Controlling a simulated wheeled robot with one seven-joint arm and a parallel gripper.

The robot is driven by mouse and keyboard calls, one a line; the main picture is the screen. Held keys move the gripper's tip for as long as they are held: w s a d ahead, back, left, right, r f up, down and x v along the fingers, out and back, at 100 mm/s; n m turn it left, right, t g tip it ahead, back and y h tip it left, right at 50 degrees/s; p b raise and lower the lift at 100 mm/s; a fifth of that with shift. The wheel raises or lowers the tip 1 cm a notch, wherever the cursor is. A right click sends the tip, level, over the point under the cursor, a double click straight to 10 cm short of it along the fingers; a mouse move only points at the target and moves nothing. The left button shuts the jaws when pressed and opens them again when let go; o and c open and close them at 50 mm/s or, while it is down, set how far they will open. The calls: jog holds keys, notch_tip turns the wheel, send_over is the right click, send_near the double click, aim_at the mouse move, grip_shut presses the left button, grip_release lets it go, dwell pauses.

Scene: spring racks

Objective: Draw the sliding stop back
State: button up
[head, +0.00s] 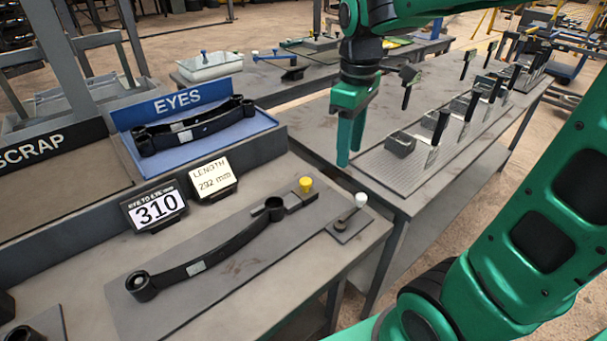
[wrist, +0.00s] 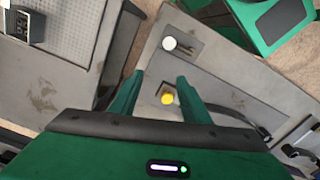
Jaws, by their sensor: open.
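A yellow knob (head: 306,184) stands on a dark slide piece at the right end of a black leaf spring (head: 215,252), close to the spring's eye. A white knob (head: 361,199) stands on a small grey plate to its right. I cannot tell for certain which knob belongs to the sliding stop. My gripper (head: 350,160) points down, open and empty, above and apart from the bench. In the wrist view, the yellow knob (wrist: 167,99) appears between the fingers (wrist: 160,78), and the white knob (wrist: 169,43) lies beyond the fingertips.
A blue EYES tray (head: 260,121) holds another spring behind signs reading 310 (head: 157,208) and LENGTH 292 mm (head: 214,181). A SCRAP bin (head: 50,150) is at left. A second bench (head: 385,185) with several upright dark-handled tools stands right, beyond a narrow gap.

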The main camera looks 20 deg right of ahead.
aim_at(306, 180)
jog(key=w+a+n, duration=0.5)
jog(key=a, duration=0.3)
notch_tip(306, 180, down, 10)
jog(key=shift+w+d+r, duration=0.1)
jog(key=shift+w+d, duration=0.05)
grip_shut()
